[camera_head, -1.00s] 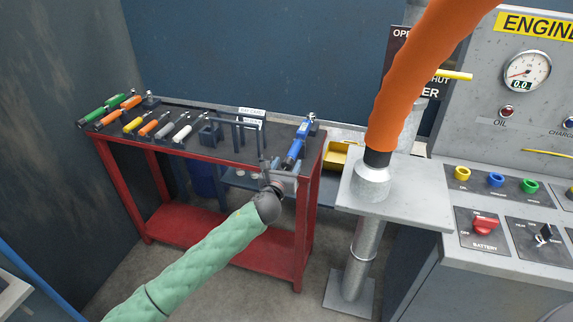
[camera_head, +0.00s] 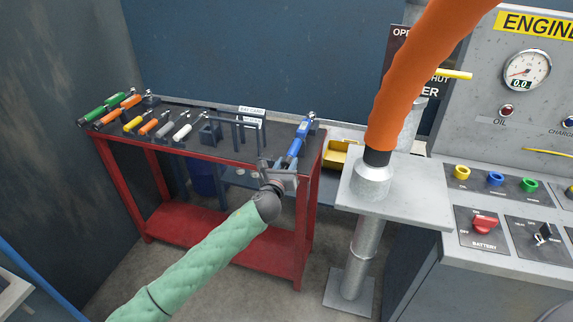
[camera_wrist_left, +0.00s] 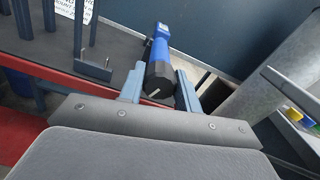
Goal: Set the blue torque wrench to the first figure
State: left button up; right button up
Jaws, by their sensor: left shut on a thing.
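The blue torque wrench (camera_head: 299,138) lies along the right end of the red bench's dark top, its head toward the back and its handle end toward me. In the left wrist view the wrench (camera_wrist_left: 160,50) shows its blue body and a black round end cap (camera_wrist_left: 157,80). My left gripper (camera_head: 283,174) is at this handle end. In the left wrist view its two fingers (camera_wrist_left: 158,88) stand on both sides of the black cap, shut on it. Any figure on the wrench is too small to read.
Green, orange, yellow and white-handled tools (camera_head: 150,122) lie on the left of the red bench (camera_head: 215,155). Dark upright posts (camera_head: 248,133) stand left of the wrench. A grey post with an orange hose (camera_head: 405,80) and the engine panel (camera_head: 500,180) are at right.

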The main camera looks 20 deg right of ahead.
pick_arm(q)
jog(key=n, duration=0.3)
jog(key=shift+n, duration=0.3)
jog(key=n, duration=0.3)
jog(key=shift+n, duration=0.3)
jog(key=n, duration=0.2)
jog(key=shift+n, duration=0.3)
jog(key=n, duration=0.3)
jog(key=shift+n, duration=0.4)
jog(key=shift+f+n+p, duration=0.1)
jog(key=shift+n+p, duration=0.2)
jog(key=shift+n, duration=0.9)
jog(key=shift+w+a+n, duration=0.1)
jog(key=shift+n, duration=1.6)
pick_arm(e)
notch_tip(320, 180, down, 4)
jog(key=shift+w+r, duration=0.1)
jog(key=shift+w, duration=0.05)
